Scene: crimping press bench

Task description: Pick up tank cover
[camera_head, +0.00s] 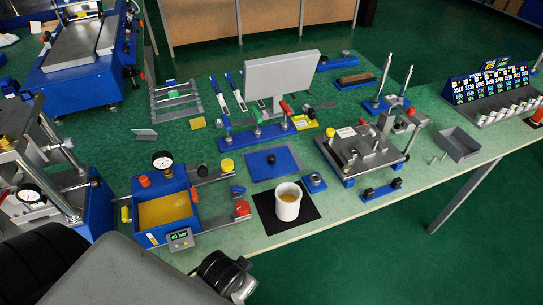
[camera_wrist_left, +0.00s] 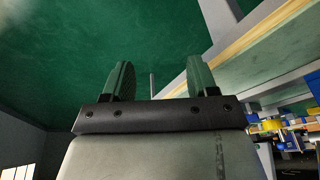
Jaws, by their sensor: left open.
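The tank cover looks to be the flat blue plate with a black knob (camera_head: 272,162), lying on the green bench behind the white mug. The open blue tank (camera_head: 150,238) with yellow liquid stands to its left. My left gripper (camera_wrist_left: 158,78) is open and empty in the left wrist view, its two green fingers spread apart, below the bench edge. In the head view my left arm shows at the lower left, but its fingers do not show. The cover cannot be made out in the wrist view.
A white mug (camera_head: 288,204) on a black mat stands close in front of the cover. A monitor (camera_head: 283,76) and a blue clamp rail (camera_head: 258,136) stand behind it. A metal press fixture (camera_head: 362,150) is to the right. The bench edge (camera_wrist_left: 262,47) crosses the wrist view.

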